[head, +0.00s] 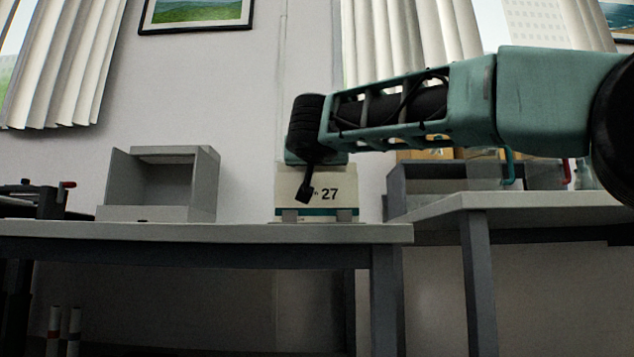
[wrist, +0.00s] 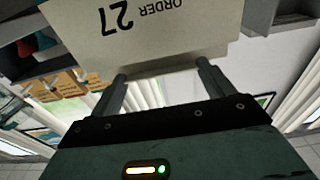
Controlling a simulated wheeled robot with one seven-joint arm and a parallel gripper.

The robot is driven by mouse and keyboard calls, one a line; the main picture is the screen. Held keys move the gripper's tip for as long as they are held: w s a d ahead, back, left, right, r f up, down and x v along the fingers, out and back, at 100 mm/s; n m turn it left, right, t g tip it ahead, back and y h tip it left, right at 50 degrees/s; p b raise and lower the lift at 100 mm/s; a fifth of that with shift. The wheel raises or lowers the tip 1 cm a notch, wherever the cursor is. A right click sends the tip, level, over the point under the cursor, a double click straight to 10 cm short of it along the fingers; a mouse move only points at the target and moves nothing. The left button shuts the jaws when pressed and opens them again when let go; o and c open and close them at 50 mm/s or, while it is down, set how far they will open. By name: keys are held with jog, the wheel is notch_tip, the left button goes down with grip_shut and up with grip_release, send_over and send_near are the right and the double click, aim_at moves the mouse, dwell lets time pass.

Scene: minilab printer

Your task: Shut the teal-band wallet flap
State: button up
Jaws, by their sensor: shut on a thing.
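The teal-band wallet (head: 325,207) stands upright on the grey table, a cream panel printed with 27 and a teal band along its bottom. Two small grey blocks stand at its lower edge. My gripper (head: 304,194) reaches down in front of its upper left part and hides some of the print. In the wrist view, the cream panel (wrist: 150,40) shows ORDER 27 upside down, and my gripper (wrist: 163,70) has its fingertips at the panel's near edge, shut on the flap. I cannot tell the flap's exact angle, and the teal band is not clear in that view.
A grey open-front box (head: 160,213) stands on the table (head: 200,234) left of the wallet. A black device with a red knob (head: 45,202) is at far left. A second table (head: 540,201) with grey bins is at right. The tabletop between box and wallet is clear.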

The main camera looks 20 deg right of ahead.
jog(key=shift+f+t+h+b, duration=0.3)
jog(key=shift+t+b, duration=0.4)
jog(key=shift+b, duration=0.8)
jog(key=o, duration=0.9)
jog(key=p+v, duration=0.3)
jog(key=v, duration=1.4)
jog(key=shift+s+a, duration=0.1)
jog(key=shift+s, duration=0.2)
